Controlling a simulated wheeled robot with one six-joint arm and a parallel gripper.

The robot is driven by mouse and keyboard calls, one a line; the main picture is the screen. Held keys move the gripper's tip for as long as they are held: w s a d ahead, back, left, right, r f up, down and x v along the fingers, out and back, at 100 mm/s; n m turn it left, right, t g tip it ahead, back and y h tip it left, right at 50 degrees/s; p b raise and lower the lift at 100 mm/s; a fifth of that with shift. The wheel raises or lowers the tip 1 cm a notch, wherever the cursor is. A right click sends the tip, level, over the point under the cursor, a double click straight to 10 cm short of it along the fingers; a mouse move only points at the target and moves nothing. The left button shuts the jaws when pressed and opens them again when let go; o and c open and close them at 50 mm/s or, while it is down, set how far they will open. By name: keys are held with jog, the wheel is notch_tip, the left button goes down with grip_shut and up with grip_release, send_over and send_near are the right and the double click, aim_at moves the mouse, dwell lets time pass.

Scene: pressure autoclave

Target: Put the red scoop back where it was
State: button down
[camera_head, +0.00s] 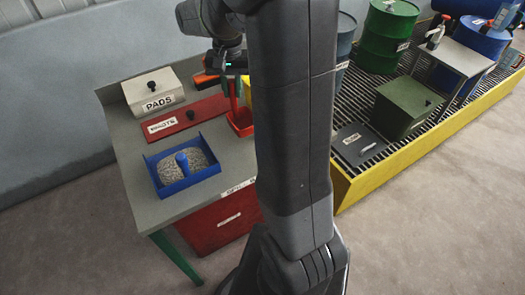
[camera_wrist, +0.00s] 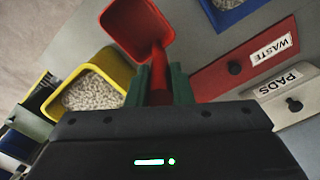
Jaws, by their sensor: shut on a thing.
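The red scoop (camera_head: 241,124) is near the table's right side in the head view, partly hidden by my arm. It also shows in the wrist view (camera_wrist: 138,28), bowl at the top and handle running down between the green fingers. My gripper (camera_wrist: 160,84) is shut on that handle. In the head view my gripper (camera_head: 233,86) is above the bowl, with the handle roughly upright. No granules show on the visible part of the bowl. I cannot tell whether the bowl touches the table. A yellow bin (camera_wrist: 119,70) of pale granules stands beside the scoop.
A blue tray (camera_head: 164,190) of grey granules with a blue upright piece sits at the table front. The red WASTE lid (camera_head: 205,110) and white PADS box (camera_head: 140,88) lie behind. A yellow-edged grate (camera_head: 350,188) with drums and a green box is right.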

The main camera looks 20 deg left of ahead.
aim_at(238, 116)
jog(key=shift+d+f, duration=0.3)
notch_tip(238, 116, down, 10)
jog(key=shift+w+d+r, duration=0.1)
jog(key=shift+r, duration=0.1)
jog(key=shift+f, duration=0.2)
jog(key=c, duration=1.3)
grip_release()
notch_tip(238, 116, up, 12)
jog(key=shift+r, duration=0.2)
